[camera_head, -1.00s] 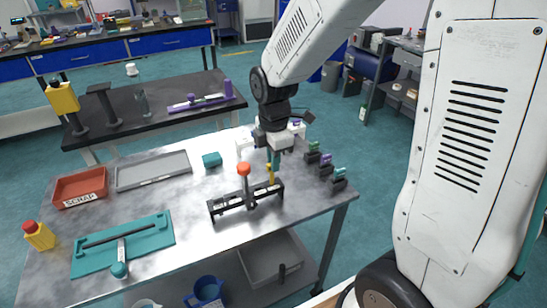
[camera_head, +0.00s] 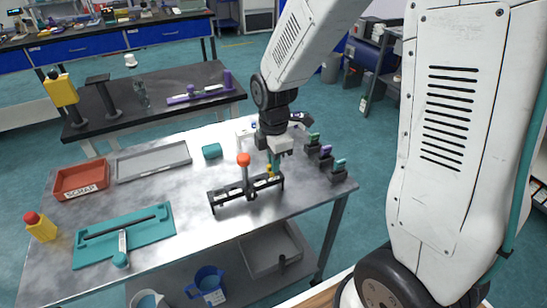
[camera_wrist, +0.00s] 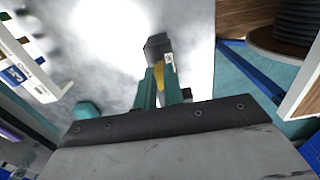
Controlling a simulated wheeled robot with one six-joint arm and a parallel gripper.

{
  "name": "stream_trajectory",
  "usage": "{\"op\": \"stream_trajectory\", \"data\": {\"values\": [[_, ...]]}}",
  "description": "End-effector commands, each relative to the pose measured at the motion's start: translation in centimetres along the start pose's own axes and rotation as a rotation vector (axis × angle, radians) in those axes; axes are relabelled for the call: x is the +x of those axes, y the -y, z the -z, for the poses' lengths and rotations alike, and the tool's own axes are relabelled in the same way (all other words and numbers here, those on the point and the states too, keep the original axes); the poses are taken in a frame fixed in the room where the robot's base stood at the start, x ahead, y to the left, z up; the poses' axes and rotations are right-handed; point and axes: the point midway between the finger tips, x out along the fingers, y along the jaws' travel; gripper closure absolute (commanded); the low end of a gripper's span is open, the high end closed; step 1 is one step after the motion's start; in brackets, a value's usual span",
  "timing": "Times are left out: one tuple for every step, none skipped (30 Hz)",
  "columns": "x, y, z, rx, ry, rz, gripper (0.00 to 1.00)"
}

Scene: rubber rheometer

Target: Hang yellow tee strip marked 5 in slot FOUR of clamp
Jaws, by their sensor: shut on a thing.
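The black clamp (camera_head: 232,195), a slotted bar with an orange-red knob (camera_head: 243,159) on its post, stands near the right end of the metal table. My gripper (camera_head: 274,167) points down just behind the clamp's right half. In the wrist view its teal fingers (camera_wrist: 159,88) are shut on the yellow strip (camera_wrist: 159,74). A small part of the yellow strip also shows in the head view (camera_head: 269,171), close to the clamp's bar. Whether it sits in a slot I cannot tell. The strip's mark and the slot labels are too small to read.
Several small black holders (camera_head: 326,161) with green, purple and teal tops stand right of the clamp. A teal block (camera_head: 212,151), a grey tray (camera_head: 153,183), a red scrap tray (camera_head: 62,196) and a teal cutting board (camera_head: 95,262) lie to the left. The table's front centre is clear.

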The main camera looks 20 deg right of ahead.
Motion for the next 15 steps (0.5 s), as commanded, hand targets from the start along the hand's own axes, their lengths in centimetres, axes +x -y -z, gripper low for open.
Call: {"op": "stream_trajectory", "data": {"values": [[0.2,0.0,0.0,0.0,0.0,0.001,1.0],[0.3,0.0,0.0,0.0,0.0,0.002,1.0],[0.5,0.0,0.0,0.0,0.0,0.002,1.0],[0.6,0.0,0.0,0.0,0.0,0.002,1.0],[0.7,0.0,0.0,0.0,0.0,0.001,1.0],[0.8,0.0,0.0,0.0,0.0,0.001,1.0],[0.9,0.0,0.0,0.0,0.0,0.001,1.0],[1.0,0.0,0.0,0.0,0.0,0.001,1.0],[1.2,0.0,0.0,0.0,0.0,0.001,1.0],[1.3,0.0,0.0,0.0,0.0,0.001,1.0],[1.4,0.1,0.0,0.0,0.0,0.001,1.0],[1.4,0.1,0.0,0.0,0.0,0.001,1.0],[1.5,0.1,0.0,0.0,0.0,0.001,1.0],[1.6,0.1,0.0,0.0,0.0,0.001,1.0],[1.6,0.1,0.0,0.0,0.0,0.001,1.0]]}}
